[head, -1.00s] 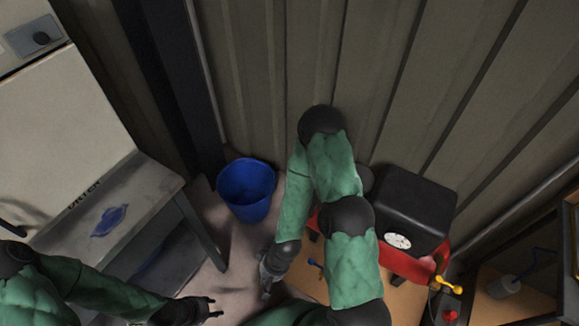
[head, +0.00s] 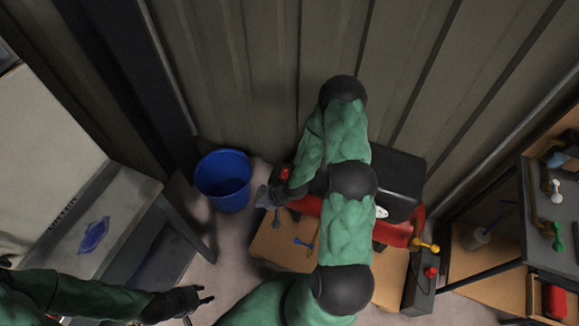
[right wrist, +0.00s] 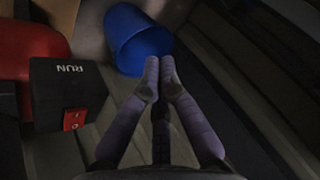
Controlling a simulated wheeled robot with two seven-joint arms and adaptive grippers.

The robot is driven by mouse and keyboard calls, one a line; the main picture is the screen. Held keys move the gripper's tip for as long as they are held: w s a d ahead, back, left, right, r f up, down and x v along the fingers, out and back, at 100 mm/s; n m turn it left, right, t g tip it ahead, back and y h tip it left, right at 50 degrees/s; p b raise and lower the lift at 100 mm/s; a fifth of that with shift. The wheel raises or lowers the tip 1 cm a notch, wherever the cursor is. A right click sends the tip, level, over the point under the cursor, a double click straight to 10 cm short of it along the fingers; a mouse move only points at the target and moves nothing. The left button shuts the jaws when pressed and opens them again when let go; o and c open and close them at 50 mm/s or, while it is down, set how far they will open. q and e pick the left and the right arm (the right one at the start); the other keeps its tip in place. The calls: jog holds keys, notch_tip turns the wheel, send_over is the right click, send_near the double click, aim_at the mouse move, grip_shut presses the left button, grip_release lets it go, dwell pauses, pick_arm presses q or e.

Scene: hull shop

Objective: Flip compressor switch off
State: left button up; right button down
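The compressor has a red tank (head: 398,234) under a black cover (head: 399,185); my right arm hides much of it in the head view. In the right wrist view a black box (right wrist: 62,88) marked RUN stands beside the red tank (right wrist: 30,42). A red switch (right wrist: 75,119) sits on the box's side face; its position is too dark to tell. My right gripper (right wrist: 160,62) has its fingertips together, empty, to the right of the box and apart from it. In the head view it (head: 262,197) is at the compressor's left end. My left gripper (head: 208,293) is open and empty, far from the compressor.
A blue bucket (head: 223,181) stands on the floor left of my right gripper. A grey bench (head: 130,205) is at the left. A ribbed wall (head: 255,75) rises behind. A shelf with tools (head: 545,220) is at the right. Cardboard (head: 275,243) lies under the compressor.

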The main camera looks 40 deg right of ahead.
aim_at(283, 171)
pick_arm(q)
notch_tip(283, 171, up, 4)
jog(key=p, duration=0.3)
jog(key=shift+r, duration=0.1)
pick_arm(e)
jog(key=d+r+n+t, duration=0.1)
jog(key=d+r+n, duration=0.1)
jog(key=d, duration=0.8)
jog(key=d+r+n+t+h, duration=0.1)
jog(key=d+r+n+t, duration=0.1)
jog(key=d, duration=0.9)
notch_tip(283, 171, up, 2)
jog(key=shift+s+d+r+n, duration=0.25)
jog(key=shift+s+d+n, duration=0.1)
jog(key=shift+n, duration=0.35)
jog(key=shift+a, duration=0.1)
